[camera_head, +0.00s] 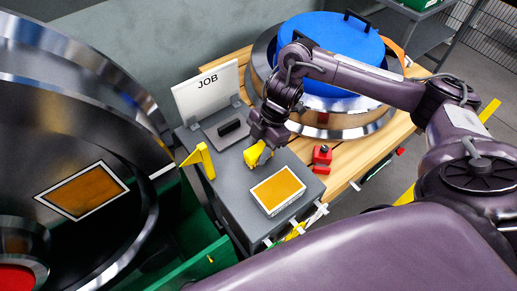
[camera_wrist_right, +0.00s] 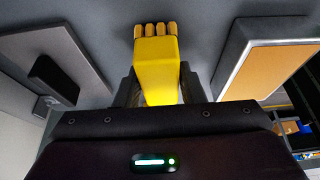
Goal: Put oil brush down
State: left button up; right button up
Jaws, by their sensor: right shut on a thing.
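A yellow oil brush (camera_head: 254,155) is between the fingers of my right gripper (camera_head: 264,143), over the grey bench top (camera_head: 230,177). In the right wrist view, the brush (camera_wrist_right: 157,68) shows a yellow body with several short blunt yellow-orange tips at its far end. My right gripper (camera_wrist_right: 155,85) is shut on it, one dark finger on each side. I cannot tell whether the tips touch the bench top. An orange pad in a pale-framed tray (camera_head: 277,189) lies to the right of and nearer than the brush. My left gripper is not in view.
A white JOB sign (camera_head: 208,90) stands behind a grey plate with a black block (camera_head: 230,127). A yellow bracket (camera_head: 200,160) stands at the bench's left edge. A red block (camera_head: 322,158) sits on the wooden table (camera_head: 345,163). A large shiny wheel (camera_head: 75,150) fills the left.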

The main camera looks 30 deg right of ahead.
aim_at(260, 146)
jog(key=shift+f, duration=0.4)
jog(key=o, duration=0.9)
jog(key=shift+f+b, duration=0.2)
jog(key=shift+b, duration=0.15)
jog(key=shift+w+d+r, duration=0.1)
jog(key=shift+r, duration=0.05)
jog(key=b+v, duration=0.1)
jog(key=v, duration=0.2)
jog(key=shift+w+r+b, duration=0.1)
jog(key=shift+r+b, duration=0.05)
jog(key=shift+b, duration=0.25)
jog(key=p+v, duration=0.1)
jog(key=v, duration=0.1)
jog(key=shift+r, duration=0.4)
jog(key=shift+d+r, duration=0.3)
jog(key=shift+r, duration=0.35)
